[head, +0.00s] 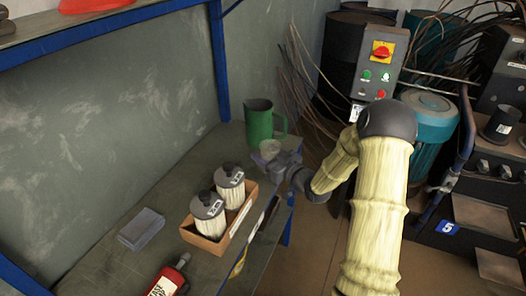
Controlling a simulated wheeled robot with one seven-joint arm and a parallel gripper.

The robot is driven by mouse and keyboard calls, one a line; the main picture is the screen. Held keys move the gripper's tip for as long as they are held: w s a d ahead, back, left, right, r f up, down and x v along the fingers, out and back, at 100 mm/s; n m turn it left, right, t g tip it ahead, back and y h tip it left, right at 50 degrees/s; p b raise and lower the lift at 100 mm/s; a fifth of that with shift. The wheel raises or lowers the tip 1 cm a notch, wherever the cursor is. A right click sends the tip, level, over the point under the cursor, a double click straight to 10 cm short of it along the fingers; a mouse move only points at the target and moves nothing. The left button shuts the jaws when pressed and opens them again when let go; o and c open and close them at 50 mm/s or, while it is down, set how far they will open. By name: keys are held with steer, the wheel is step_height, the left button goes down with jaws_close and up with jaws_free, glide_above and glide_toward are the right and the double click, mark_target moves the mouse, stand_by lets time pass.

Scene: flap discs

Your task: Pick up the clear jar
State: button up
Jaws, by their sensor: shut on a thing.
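The clear jar (269,148) is a small, pale, see-through vessel near the back right edge of the workbench, just in front of the green jug. My gripper (273,160) reaches in from the right and is shut on the jar. The fingers are small and partly hidden in this view. I cannot tell whether the jar touches the bench top.
A green jug (260,122) stands close behind the jar. A cardboard box (208,245) with two white canisters is nearer on the workbench (150,190). A blue post (219,65) rises behind.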

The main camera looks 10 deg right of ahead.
steer(key=v, duration=1.5)
steer(key=shift+p, duration=0.4)
steer(key=shift+s, duration=0.1)
stand_by(0.3)
